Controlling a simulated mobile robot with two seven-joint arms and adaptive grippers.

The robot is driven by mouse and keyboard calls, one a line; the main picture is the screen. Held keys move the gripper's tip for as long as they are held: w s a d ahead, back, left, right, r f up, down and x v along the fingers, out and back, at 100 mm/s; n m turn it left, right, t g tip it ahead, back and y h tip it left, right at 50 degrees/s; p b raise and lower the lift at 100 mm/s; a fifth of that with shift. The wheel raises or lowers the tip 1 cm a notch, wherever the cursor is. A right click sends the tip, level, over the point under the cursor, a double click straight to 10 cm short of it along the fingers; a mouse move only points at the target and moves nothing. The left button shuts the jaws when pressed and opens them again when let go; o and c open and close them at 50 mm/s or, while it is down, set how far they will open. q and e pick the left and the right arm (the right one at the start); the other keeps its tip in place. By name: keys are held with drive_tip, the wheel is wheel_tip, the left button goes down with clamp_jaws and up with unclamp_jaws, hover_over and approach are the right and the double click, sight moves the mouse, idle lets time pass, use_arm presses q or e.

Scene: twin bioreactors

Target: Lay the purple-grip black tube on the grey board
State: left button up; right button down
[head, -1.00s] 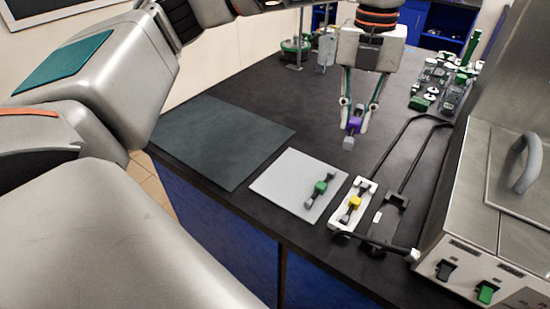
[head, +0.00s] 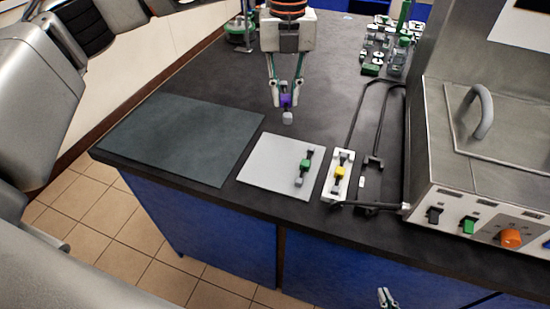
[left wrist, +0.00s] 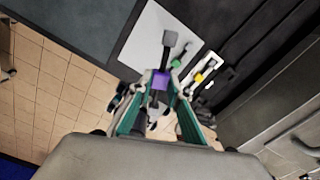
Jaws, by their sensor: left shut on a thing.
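My left gripper (head: 286,98) is shut on the purple-grip black tube (head: 287,102) and holds it above the dark counter, behind the grey board. The tube's purple grip (left wrist: 160,82) and grey end also show in the left wrist view, between the fingers. The light grey board (head: 262,166) lies flat near the counter's front edge. A green-grip tube (head: 305,166) lies on its right part; its left part is bare. My right gripper (head: 388,298) shows only its tips at the bottom edge; its opening is unclear.
A white holder with a yellow-grip tube (head: 340,173) lies right of the board, beside a black rack (head: 372,163). A dark mat (head: 185,135) lies to the left. A steel machine (head: 470,150) stands at the right. Small parts (head: 385,45) stand at the back.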

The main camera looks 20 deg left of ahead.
use_arm(q)
hover_over(284, 163)
wheel_tip(284, 163, down, 14)
drive_tip(key=shift+f+p, duration=0.2)
drive_tip(key=shift+p, duration=0.2)
wheel_tip(284, 163, down, 5)
drive_tip(key=shift+r, duration=0.1)
drive_tip(key=shift+f, duration=0.2)
drive_tip(key=o, duration=1)
drive_tip(key=shift+c, duration=0.2)
drive_tip(key=shift+r, duration=0.1)
drive_tip(key=shift+r, duration=0.3)
wheel_tip(284, 163, up, 12)
drive_tip(key=shift+f+b, duration=0.25)
drive_tip(key=shift+b, duration=0.15)
